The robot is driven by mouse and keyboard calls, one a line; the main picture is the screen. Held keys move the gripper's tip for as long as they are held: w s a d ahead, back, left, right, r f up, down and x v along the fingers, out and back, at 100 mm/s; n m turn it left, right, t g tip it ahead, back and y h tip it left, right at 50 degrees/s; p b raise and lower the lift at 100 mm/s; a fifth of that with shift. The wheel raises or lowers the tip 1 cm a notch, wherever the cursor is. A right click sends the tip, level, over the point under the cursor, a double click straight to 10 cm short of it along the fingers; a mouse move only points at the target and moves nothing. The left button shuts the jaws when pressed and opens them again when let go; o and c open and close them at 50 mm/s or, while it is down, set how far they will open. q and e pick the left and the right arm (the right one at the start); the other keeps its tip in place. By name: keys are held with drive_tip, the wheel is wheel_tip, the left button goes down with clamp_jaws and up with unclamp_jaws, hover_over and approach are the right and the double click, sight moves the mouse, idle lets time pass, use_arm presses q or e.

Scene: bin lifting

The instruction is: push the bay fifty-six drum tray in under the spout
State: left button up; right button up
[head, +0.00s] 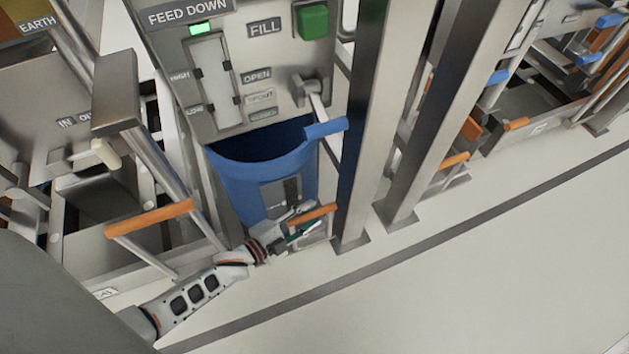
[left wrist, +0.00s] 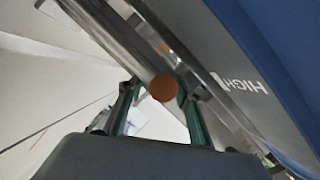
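The blue drum (head: 235,180) stands in the bay below the feed panel, its open top facing up. An orange handle (head: 318,213) is at its lower front, and I take it for the tray's handle; most of the tray is hidden. My left gripper (head: 298,228) is at this handle. In the left wrist view its two fingers (left wrist: 160,105) are apart, with the round end of the orange handle (left wrist: 163,87) between them. A gap shows on the left of the handle, so the fingers look open around it. The spout itself is not clear. My right gripper is not in view.
Steel posts (head: 368,120) stand right of the drum. Another orange-handled frame (head: 150,218) is close on the left. The panel has a green button (head: 313,20) and a lever with a blue grip (head: 326,129) over the drum. The pale floor (head: 450,270) in front is clear.

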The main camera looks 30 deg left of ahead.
use_arm(q)
drive_tip(key=v, duration=0.9)
drive_tip(key=shift+s+a+r, duration=0.1)
drive_tip(key=shift+s, duration=0.05)
